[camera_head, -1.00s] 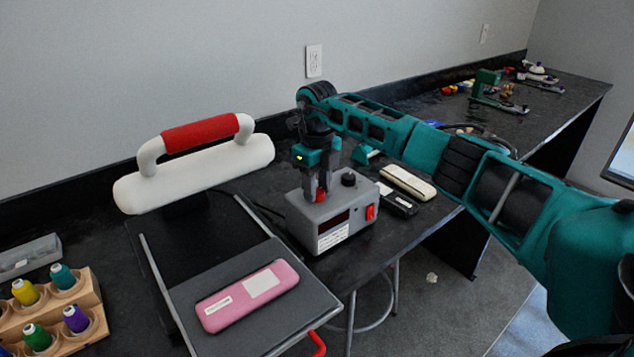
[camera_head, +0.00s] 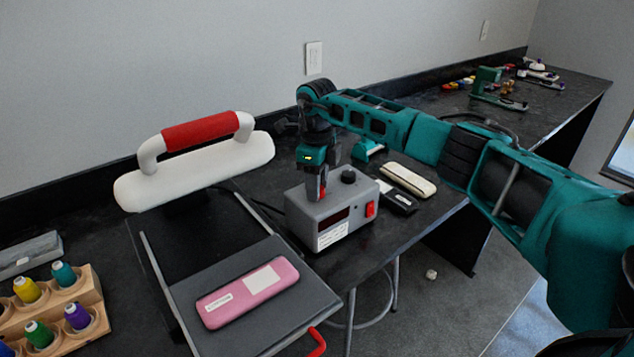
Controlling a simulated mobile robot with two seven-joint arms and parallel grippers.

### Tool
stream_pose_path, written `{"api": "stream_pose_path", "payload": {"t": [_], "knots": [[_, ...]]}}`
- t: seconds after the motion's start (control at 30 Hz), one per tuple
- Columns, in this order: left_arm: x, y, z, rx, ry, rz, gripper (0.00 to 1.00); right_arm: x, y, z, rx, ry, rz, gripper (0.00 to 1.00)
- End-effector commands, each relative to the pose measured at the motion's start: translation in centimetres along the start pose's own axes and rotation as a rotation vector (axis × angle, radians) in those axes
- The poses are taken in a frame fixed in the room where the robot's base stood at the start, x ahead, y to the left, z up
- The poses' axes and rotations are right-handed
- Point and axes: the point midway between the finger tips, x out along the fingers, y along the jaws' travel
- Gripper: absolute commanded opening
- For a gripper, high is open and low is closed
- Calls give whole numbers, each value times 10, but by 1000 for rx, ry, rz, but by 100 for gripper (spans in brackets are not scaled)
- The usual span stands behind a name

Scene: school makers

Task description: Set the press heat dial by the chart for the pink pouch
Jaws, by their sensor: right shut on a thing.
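The grey press control box (camera_head: 360,212) stands on the black bench with a dark display, a white label (camera_head: 332,236) and a red switch (camera_head: 370,209) on its front. My right gripper (camera_head: 318,195) points down on the left of its top, shut on a dial that the fingers mostly hide; a bit of red shows beside them. A second black knob (camera_head: 348,177) sits free to the right. The pink pouch (camera_head: 222,309) lies flat on the press's grey plate (camera_head: 300,313), with white labels on it. The label print is too small to read. My left gripper is not in view.
The white press head with a red handle (camera_head: 200,132) is raised behind the plate. A thread rack (camera_head: 90,293) stands at lower left. A cream pouch (camera_head: 408,179) and a black one (camera_head: 400,202) lie right of the box, near the bench edge.

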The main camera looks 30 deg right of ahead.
Motion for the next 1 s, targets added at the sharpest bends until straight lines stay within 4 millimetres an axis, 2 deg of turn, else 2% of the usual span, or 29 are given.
{"api": "stream_pose_path", "payload": {"t": [0.17, 0.2, 0.43, 0.77, 0.87, 1.0], "knots": [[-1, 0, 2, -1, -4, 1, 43, -2, -1, 1, 1, -5, -3, 7], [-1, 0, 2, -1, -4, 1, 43, -2, -1, 1, 2, -5, -3, 41], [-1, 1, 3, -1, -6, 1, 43, -1, 0, 0, 2, -3, -1, 63], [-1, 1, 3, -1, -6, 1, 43, -6, 0, 0, 2, -2, -1, 63], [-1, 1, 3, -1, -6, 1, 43, -20, -1, 1, 2, -5, -3, 63], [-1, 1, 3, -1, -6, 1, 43, -50, -1, 1, 1, -6, -3, 63]]}}
